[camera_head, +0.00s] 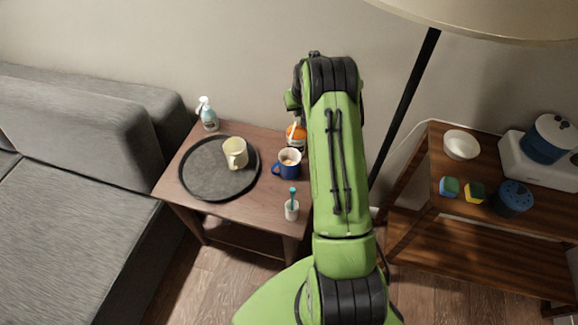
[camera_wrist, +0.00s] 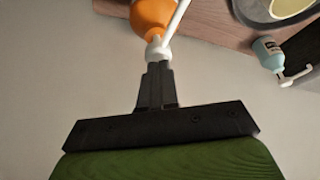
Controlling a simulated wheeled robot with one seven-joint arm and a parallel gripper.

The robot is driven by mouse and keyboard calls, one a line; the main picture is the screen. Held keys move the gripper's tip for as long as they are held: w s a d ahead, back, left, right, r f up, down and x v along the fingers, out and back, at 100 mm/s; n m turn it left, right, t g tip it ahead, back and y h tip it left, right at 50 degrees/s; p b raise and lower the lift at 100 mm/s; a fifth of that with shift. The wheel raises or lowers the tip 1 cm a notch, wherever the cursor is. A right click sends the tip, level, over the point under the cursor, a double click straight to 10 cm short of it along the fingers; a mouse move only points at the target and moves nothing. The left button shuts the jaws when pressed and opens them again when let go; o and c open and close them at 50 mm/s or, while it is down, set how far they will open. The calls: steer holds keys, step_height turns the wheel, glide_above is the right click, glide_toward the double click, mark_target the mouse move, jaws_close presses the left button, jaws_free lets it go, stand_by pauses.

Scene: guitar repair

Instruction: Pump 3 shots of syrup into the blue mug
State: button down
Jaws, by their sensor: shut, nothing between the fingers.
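The blue mug (camera_head: 289,170) stands on the small wooden side table with its handle to the left and light brown contents showing inside. An orange bottle with a white pump (camera_head: 296,133) stands just behind it, partly hidden by my arm. In the wrist view the orange bottle (camera_wrist: 151,15) is at the top, with its white pump head (camera_wrist: 158,48) and spout towards the top right. My gripper (camera_wrist: 157,68) is shut and empty, its fingertips at the pump head; I cannot tell whether they press on it. The head view hides my fingers.
A dark round tray (camera_head: 195,185) holds a cream mug (camera_head: 235,153). A spray bottle (camera_head: 209,117) stands at the table's back left. A white cup with a teal brush (camera_head: 291,210) is near the front right. A lamp pole (camera_head: 408,95) rises right of my arm.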

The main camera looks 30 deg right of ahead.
steer(key=shift+f, duration=0.5)
steer(key=shift+s, duration=0.1)
steer(key=shift+r+p, duration=0.6)
steer(key=shift+r, duration=0.75)
steer(key=shift+r, duration=0.1)
step_height(320, 180, up, 6)
steer(key=p, duration=0.3)
steer(key=shift+p, duration=0.4)
